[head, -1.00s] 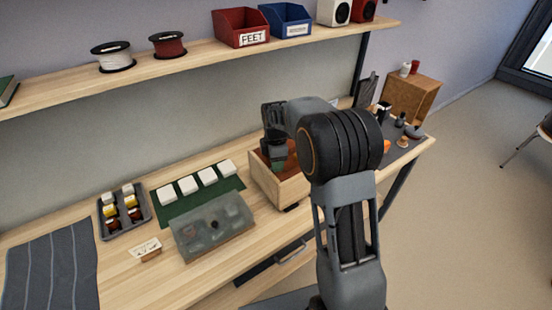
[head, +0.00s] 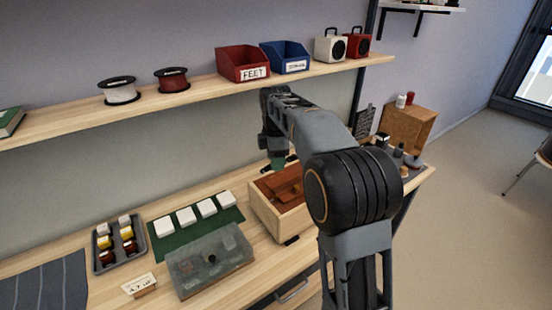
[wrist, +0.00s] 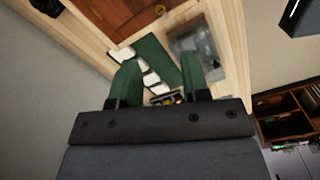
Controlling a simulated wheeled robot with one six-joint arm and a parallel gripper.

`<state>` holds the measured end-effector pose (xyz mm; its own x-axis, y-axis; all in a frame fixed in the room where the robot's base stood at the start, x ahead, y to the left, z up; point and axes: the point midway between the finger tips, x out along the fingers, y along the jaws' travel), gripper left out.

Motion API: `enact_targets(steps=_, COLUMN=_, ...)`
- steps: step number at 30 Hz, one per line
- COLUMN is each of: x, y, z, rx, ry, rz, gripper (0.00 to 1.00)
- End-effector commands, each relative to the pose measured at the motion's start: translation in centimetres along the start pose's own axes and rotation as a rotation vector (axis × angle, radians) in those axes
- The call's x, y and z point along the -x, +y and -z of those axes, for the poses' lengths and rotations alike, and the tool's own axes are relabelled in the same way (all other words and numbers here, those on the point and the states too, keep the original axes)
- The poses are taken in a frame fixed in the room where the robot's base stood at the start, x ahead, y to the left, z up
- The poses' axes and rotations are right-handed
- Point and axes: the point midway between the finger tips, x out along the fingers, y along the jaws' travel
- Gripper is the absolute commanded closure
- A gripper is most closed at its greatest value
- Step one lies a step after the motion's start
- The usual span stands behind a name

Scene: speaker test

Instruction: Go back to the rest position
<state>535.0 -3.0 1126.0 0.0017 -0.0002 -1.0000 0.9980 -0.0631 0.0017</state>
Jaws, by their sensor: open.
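My gripper (head: 277,164) hangs from my raised arm above the wooden box (head: 283,222) on the workbench. In the wrist view my gripper (wrist: 168,88) shows two green fingers spread apart, with nothing between them. The box is open at the top and has a reddish-brown inside. A dark piece lies at the box's back edge, partly behind the fingers in the head view.
A green mat (head: 197,225) with several white blocks, a translucent case (head: 209,262) and a grey tray (head: 119,243) of small jars lie left of the box. The shelf (head: 200,92) above holds spools, a red bin (head: 243,64), a blue bin (head: 285,57) and speakers.

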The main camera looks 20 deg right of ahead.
Motion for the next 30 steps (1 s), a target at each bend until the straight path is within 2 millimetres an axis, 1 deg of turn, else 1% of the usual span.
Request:
enact_targets(steps=14, x=0.2, y=0.0, z=0.0, rx=-0.01, ry=0.0, rz=0.0, gripper=0.58)
enact_targets(steps=17, x=0.2, y=0.4, z=0.0, rx=-0.135, ry=0.003, rz=-0.022, gripper=0.58)
enact_targets(steps=18, x=-0.2, y=0.5, z=0.0, rx=-0.207, ry=0.005, rz=-0.029, gripper=0.58)
enact_targets(steps=20, x=-1.7, y=0.3, z=0.0, rx=-0.336, ry=0.005, rz=-0.023, gripper=0.58)
enact_targets(steps=21, x=-2.7, y=-0.2, z=0.0, rx=-0.433, ry=0.005, rz=-0.018, gripper=0.58)
enact_targets(steps=23, x=-3.6, y=-1.5, z=-0.1, rx=-0.589, ry=0.009, rz=-0.025, gripper=0.58)
enact_targets(steps=25, x=-4.2, y=-3.8, z=-0.2, rx=-0.779, ry=0.02, rz=-0.044, gripper=0.58)
enact_targets(steps=26, x=-4.4, y=-4.9, z=-0.2, rx=-0.862, ry=0.029, rz=-0.055, gripper=0.58)
enact_targets(steps=27, x=-4.6, y=-6.6, z=-0.3, rx=-0.972, ry=0.041, rz=-0.069, gripper=0.58)
enact_targets(steps=29, x=-4.8, y=-9.2, z=-0.4, rx=-1.124, ry=0.066, rz=-0.093, gripper=0.58)
enact_targets(steps=30, x=-5.0, y=-11.0, z=-0.5, rx=-1.215, ry=0.085, rz=-0.109, gripper=0.58)
